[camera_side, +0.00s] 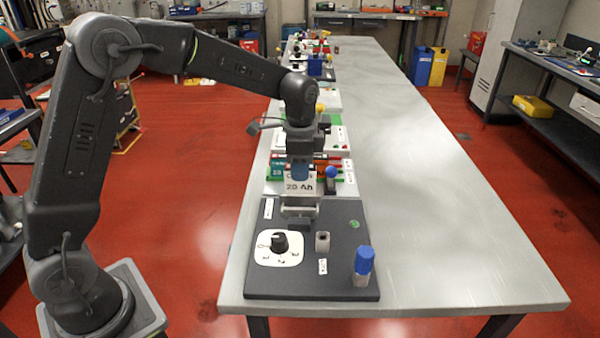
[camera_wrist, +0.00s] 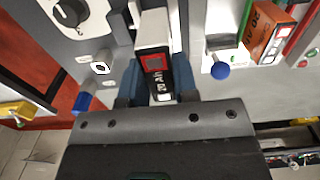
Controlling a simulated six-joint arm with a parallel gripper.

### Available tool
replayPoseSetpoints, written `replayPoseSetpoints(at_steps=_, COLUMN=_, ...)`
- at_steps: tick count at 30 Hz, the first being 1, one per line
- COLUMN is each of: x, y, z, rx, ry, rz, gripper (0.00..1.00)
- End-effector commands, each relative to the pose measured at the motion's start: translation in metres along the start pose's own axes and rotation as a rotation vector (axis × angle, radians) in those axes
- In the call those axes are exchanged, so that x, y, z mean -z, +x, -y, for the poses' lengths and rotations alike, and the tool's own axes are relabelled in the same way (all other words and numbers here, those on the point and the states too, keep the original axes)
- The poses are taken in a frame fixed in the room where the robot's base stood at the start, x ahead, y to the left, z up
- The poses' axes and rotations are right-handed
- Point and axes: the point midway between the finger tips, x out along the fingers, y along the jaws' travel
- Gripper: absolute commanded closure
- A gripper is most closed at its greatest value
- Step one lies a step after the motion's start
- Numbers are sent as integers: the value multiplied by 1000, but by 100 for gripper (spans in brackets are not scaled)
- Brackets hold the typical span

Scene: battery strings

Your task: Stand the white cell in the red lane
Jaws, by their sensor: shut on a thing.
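The white cell (camera_side: 300,188), labelled 20 Ah, is held in my gripper (camera_side: 301,172) and looks roughly upright in the side view. In the wrist view the white cell (camera_wrist: 152,32) shows a red square and a dark label between the blue fingers of my gripper (camera_wrist: 157,84). The cell is above the back edge of the dark panel (camera_side: 338,222); whether its foot touches anything cannot be told. An orange cell (camera_wrist: 267,32) stands on the light rack, beside green and red strips. The red lane is not clearly made out, partly hidden behind my gripper and the held cell.
A blue-ball lever (camera_side: 331,173) stands close to the right of the held cell. The right side of the table (camera_side: 430,200) is clear.

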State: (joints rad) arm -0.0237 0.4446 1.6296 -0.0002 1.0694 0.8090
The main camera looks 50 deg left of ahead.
Motion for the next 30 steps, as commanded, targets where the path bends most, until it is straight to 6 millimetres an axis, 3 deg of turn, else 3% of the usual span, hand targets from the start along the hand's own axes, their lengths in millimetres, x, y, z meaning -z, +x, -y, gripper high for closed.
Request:
replayPoseSetpoints(at_steps=5, x=0, y=16, z=0, rx=1, ry=0, rz=-2, gripper=96)
replayPoseSetpoints(at_steps=28, x=0, y=28, z=1, rx=2, ry=0, rz=-3, gripper=96)
replayPoseSetpoints(at_steps=29, x=0, y=28, z=1, rx=1, ry=0, rz=-1, gripper=70)
replayPoseSetpoints(at_steps=30, x=0, y=28, z=1, rx=1, ry=0, rz=-1, gripper=66)
